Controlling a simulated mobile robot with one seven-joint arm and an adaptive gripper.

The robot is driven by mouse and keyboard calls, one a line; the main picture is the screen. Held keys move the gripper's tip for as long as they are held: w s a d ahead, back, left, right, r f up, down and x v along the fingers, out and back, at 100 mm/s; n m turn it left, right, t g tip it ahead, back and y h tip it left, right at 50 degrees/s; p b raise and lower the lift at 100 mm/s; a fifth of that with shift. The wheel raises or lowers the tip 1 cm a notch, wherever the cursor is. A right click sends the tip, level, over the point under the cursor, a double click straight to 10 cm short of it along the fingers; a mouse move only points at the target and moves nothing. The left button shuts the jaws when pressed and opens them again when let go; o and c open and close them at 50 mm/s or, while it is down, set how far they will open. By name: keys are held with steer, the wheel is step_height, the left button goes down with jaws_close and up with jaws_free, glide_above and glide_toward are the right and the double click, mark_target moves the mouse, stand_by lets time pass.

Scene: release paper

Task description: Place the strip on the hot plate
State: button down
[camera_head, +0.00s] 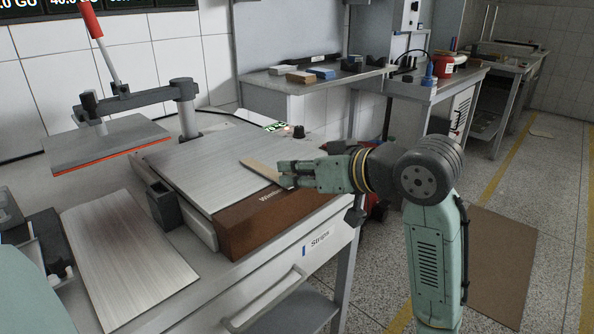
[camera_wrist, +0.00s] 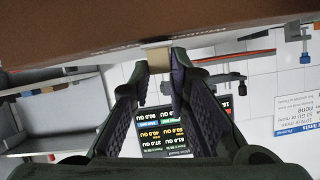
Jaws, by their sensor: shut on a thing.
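The strip (camera_head: 259,169) is thin, flat and tan. My gripper (camera_head: 284,175) is shut on its near end, at the right edge of the hot plate. The hot plate (camera_head: 195,167) is a brushed grey slab with a brown front face. The strip's free end points left over the plate's top; I cannot tell if it touches. In the wrist view, the strip's end (camera_wrist: 158,59) sits between the two fingertips of my gripper (camera_wrist: 159,66). The plate's brown face (camera_wrist: 100,25) fills the top there and hides the rest of the strip.
A raised press plate (camera_head: 107,143) with a red-handled lever (camera_head: 92,20) stands at the back left. A bare metal sheet (camera_head: 125,255) lies front left. A shelf with several small blocks (camera_head: 300,77) is behind. The plate's left half is clear.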

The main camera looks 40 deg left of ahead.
steer(key=shift+f, duration=0.2)
steer(key=c, duration=1.5)
jaws_free()
steer(key=shift+r, duration=0.2)
steer(key=b+v, duration=0.1)
steer(key=v, duration=1.1)
